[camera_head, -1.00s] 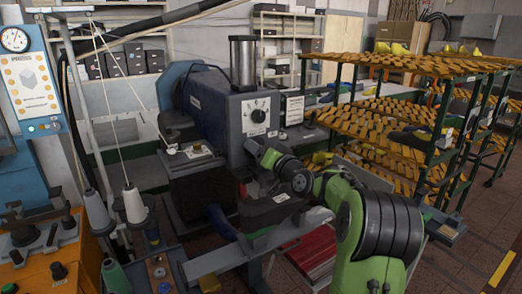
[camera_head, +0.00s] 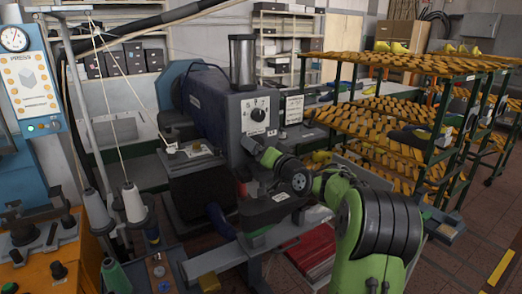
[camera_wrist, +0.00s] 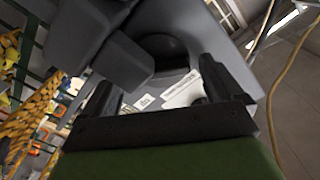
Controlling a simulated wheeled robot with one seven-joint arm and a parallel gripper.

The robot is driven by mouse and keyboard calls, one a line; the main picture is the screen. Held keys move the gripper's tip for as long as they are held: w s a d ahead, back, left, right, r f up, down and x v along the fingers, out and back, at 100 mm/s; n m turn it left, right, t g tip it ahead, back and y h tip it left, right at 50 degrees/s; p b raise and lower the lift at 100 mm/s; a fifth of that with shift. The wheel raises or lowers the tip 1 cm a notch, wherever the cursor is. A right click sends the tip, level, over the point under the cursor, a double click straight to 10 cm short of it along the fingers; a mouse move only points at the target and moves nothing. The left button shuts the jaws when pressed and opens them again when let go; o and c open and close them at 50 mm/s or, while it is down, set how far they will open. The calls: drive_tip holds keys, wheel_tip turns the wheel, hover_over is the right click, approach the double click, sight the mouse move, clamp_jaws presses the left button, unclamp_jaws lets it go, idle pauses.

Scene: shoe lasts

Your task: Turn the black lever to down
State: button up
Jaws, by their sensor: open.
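A black knob (camera_head: 258,114) sits on a pale dial plate on the front of the grey-blue machine (camera_head: 215,100). I cannot tell whether this is the black lever or which way it points. Short black handles also stand on the orange bench (camera_head: 50,236) at the left. My arm reaches to the machine's front, just below the dial; my gripper is not clear in the head view. In the wrist view my gripper (camera_wrist: 160,92) is open, its dark fingers apart. A dark rounded part (camera_wrist: 163,48) and white labels (camera_wrist: 182,92) show beyond and between the fingers; nothing is visibly gripped.
A green-framed rack (camera_head: 440,125) with orange shoe lasts stands at the right. White thread cones (camera_head: 134,203) stand at the left front. In the wrist view a large grey block (camera_wrist: 105,40) is close at the left finger. Open floor (camera_head: 450,265) lies at the lower right.

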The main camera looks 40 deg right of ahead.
drive_tip(key=s+b, duration=0.3)
drive_tip(key=s, duration=1.2)
drive_tip(key=shift+s+a, duration=0.35)
drive_tip(key=shift+a, duration=0.1)
